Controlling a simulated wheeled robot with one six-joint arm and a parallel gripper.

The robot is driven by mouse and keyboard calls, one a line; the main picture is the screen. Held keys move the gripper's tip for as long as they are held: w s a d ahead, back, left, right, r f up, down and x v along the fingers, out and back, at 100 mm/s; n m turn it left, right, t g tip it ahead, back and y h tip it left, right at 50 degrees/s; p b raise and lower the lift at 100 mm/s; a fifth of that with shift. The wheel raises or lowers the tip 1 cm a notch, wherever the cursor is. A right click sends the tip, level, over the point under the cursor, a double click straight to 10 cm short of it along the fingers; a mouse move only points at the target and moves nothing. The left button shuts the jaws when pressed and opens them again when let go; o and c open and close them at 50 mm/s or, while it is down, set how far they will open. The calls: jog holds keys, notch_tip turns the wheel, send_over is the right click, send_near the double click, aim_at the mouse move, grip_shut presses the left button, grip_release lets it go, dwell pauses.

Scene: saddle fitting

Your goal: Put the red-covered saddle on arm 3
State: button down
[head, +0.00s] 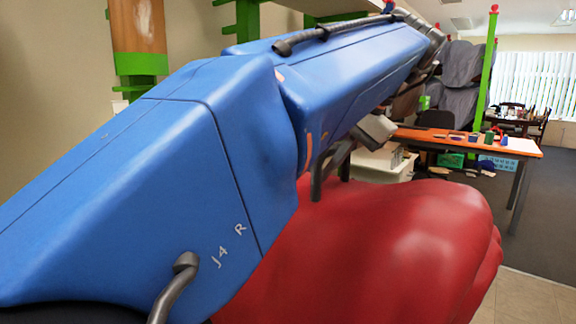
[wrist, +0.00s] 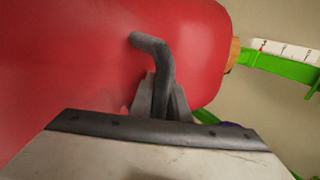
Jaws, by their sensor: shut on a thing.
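The red-covered saddle (head: 400,245) fills the lower middle and right of the head view, close to the camera. It also fills the left and middle of the wrist view (wrist: 70,70). A dark bent handle (wrist: 153,45) stands out from its red cover. My gripper (wrist: 160,98) is shut on this handle, with one finger on each side of it. In the head view my blue arm hides much of the saddle and most of the gripper. I cannot tell which rack arm is arm 3.
A green rack beam with a white marked strip (wrist: 285,48) lies at the wrist view's upper right. A green post with a wooden block (head: 138,25) stands upper left in the head view. An orange-topped table (head: 465,143), grey covered shapes (head: 463,65) and a white bin (head: 385,172) stand at right.

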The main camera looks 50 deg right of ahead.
jog(key=w+a+f, duration=0.1)
jog(key=w, duration=2.4)
jog(key=w+f, duration=0.2)
jog(key=w, duration=2.3)
jog(key=shift+w+a, duration=0.3)
jog(key=shift+a, duration=0.1)
dwell(1.9)
jog(key=shift+f, duration=0.1)
jog(key=c, duration=1.6)
grip_release()
